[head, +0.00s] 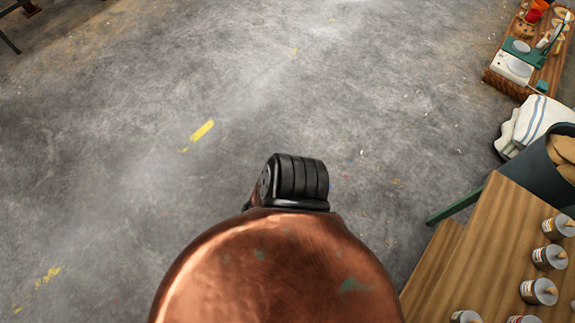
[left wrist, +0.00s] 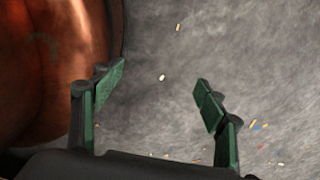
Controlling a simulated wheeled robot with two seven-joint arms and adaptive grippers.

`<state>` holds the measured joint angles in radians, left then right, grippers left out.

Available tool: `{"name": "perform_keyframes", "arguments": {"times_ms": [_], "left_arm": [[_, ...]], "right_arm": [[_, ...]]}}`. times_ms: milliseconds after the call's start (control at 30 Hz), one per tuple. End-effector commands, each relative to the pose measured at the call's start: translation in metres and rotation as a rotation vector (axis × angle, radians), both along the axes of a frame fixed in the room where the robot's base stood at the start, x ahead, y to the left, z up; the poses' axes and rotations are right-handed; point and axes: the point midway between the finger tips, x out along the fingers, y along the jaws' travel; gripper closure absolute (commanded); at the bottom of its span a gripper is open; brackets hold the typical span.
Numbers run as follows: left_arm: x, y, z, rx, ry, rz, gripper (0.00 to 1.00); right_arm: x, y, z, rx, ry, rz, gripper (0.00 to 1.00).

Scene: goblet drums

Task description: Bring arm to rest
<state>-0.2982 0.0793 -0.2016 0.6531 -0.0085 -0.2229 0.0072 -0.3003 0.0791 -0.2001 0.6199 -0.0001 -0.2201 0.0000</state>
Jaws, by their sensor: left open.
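My left gripper (left wrist: 156,90) shows only in the left wrist view. Its two green fingers are spread apart with a clear gap, and nothing is between them. Beyond the gap is grey concrete floor (left wrist: 160,120). A rounded copper-coloured surface, which seems to be my own body, fills the left of that view, close to the left finger. Neither arm nor gripper shows in the head view, and my right gripper is in no view.
In the head view, a wooden table (head: 433,262) at the lower right holds several small cans (head: 557,226). Behind it are a dark bin (head: 540,165), striped cloth (head: 532,122) and a laden wooden surface (head: 553,70). The floor (head: 110,130) at the centre and left is mostly clear.

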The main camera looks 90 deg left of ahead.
Motion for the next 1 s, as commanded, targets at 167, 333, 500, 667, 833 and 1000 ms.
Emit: {"name": "perform_keyframes", "arguments": {"times_ms": [167,333,500,667,833,1000], "left_arm": [[-0.022,0.003,-0.002,0.003,0.034,0.003,0.34],[-0.022,0.003,-0.002,0.003,0.033,0.004,0.34],[-0.017,0.003,0.009,0.003,0.025,0.004,0.34],[-0.016,0.003,0.013,0.003,0.023,0.003,0.34],[-0.016,0.003,0.013,0.003,0.023,0.003,0.34],[-0.016,0.003,0.013,0.003,0.023,0.003,0.34]], "right_arm": [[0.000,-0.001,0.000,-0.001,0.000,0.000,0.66],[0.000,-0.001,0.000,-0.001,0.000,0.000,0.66],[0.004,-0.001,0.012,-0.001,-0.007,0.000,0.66],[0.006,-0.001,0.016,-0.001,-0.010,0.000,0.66],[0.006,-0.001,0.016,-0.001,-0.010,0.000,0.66],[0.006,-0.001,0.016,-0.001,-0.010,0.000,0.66]]}}
